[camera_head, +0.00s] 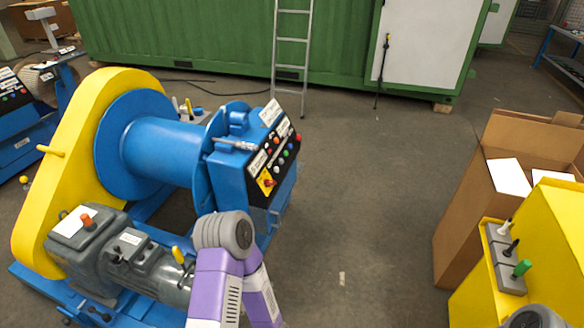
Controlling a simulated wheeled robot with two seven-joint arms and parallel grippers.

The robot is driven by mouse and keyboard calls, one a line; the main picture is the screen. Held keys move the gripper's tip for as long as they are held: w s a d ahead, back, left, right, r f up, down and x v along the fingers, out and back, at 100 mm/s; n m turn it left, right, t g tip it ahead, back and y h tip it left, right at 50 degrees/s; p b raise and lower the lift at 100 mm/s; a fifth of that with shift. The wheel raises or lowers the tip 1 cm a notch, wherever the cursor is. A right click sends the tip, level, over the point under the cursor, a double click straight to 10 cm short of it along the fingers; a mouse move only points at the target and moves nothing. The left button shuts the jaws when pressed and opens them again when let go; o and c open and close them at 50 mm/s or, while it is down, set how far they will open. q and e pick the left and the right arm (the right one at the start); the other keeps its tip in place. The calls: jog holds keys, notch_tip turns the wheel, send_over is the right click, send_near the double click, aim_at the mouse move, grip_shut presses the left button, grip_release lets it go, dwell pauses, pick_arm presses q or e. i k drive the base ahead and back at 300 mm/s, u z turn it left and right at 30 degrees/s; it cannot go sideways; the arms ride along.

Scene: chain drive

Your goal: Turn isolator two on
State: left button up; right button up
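No readable label marks isolator two, so I cannot tell which switch it is. A black control panel (276,161) on the blue winch has several coloured buttons and a red-and-yellow rotary switch (267,182). On the right, a yellow cabinet (545,246) carries a grey switch strip (505,262) with a white lever (505,228), a black lever (510,248) and a green lever (521,268). Their on or off positions are not clear. My purple and grey arm shows at the bottom centre, in front of the winch. Neither gripper shows.
The blue winch drum (160,150) with its yellow chain guard (60,170) and grey motor (150,270) fills the left. An open cardboard box (460,215) stands beside the yellow cabinet. A ladder (291,55) leans on the green container (200,40). The middle floor is clear.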

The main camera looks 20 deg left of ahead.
aim_at(268, 182)
jog(key=u, duration=0.55)
jog(key=i, duration=1.7)
jog(key=u, duration=0.8)
